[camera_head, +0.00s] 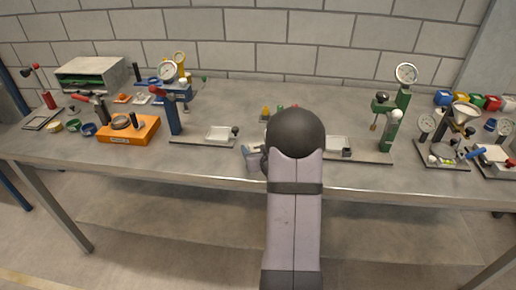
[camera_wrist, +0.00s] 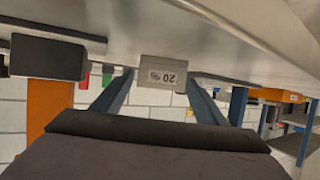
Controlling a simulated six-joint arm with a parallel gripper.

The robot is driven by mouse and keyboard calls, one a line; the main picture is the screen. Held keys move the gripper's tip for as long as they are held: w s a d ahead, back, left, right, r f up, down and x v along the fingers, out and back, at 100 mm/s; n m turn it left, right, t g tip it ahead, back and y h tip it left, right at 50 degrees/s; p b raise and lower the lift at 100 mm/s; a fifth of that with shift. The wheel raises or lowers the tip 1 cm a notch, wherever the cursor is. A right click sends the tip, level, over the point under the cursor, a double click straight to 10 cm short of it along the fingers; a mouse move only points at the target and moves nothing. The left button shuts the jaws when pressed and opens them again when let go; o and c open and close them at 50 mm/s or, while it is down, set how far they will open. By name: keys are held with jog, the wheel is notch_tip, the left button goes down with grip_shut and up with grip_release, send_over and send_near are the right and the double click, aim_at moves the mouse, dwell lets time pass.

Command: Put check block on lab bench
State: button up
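A small grey block (camera_wrist: 163,74) with dark marking, apparently the check block, shows in the wrist view between my two fingers. It stands against the bench surface, which appears at the top of that upside-down view. My gripper (camera_wrist: 161,82) has its fingers apart, one on each side of the block. A narrow gap shows on the left; the right finger meets the block's edge in the picture, and I cannot tell if it touches. In the head view my gripper (camera_head: 254,158) is low at the front edge of the lab bench (camera_head: 220,172), mostly hidden behind my arm.
A stand with a white tray (camera_head: 221,134) is left of my gripper. Another tray (camera_head: 336,143) and a green gauge stand (camera_head: 403,100) are right of my arm. An orange box (camera_head: 128,130) stands further left. Small coloured pieces (camera_head: 266,111) lie behind my arm.

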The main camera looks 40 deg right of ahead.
jog(key=shift+s+r, duration=0.1)
jog(key=shift+r, duration=0.15)
jog(key=b+v, duration=0.1)
jog(key=v, duration=1)
jog(key=shift+s+a+r, duration=0.1)
jog(key=shift+s+a, duration=0.15)
jog(key=shift+s, duration=0.05)
jog(key=a+f+g, duration=0.1)
jog(key=a, duration=0.1)
jog(key=a+f+g, duration=0.1)
jog(key=a, duration=0.1)
jog(key=a+f+n+g+y, duration=0.1)
jog(key=a+f, duration=0.1)
jog(key=a, duration=0.1)
jog(key=shift+s+f+g, duration=0.15)
jog(key=shift+g, duration=0.15)
jog(key=s+a+f+n+g+y, duration=0.1)
jog(key=s+a+g, duration=0.3)
jog(key=s+a, duration=0.4)
jog(key=s+a+f+n+g+y, duration=0.2)
jog(key=s+a+g, duration=0.3)
jog(key=a, duration=0.8)
jog(key=s+f+y, duration=0.1)
jog(key=s, duration=0.2)
jog(key=shift+s, duration=0.35)
jog(key=shift+a, duration=0.1)
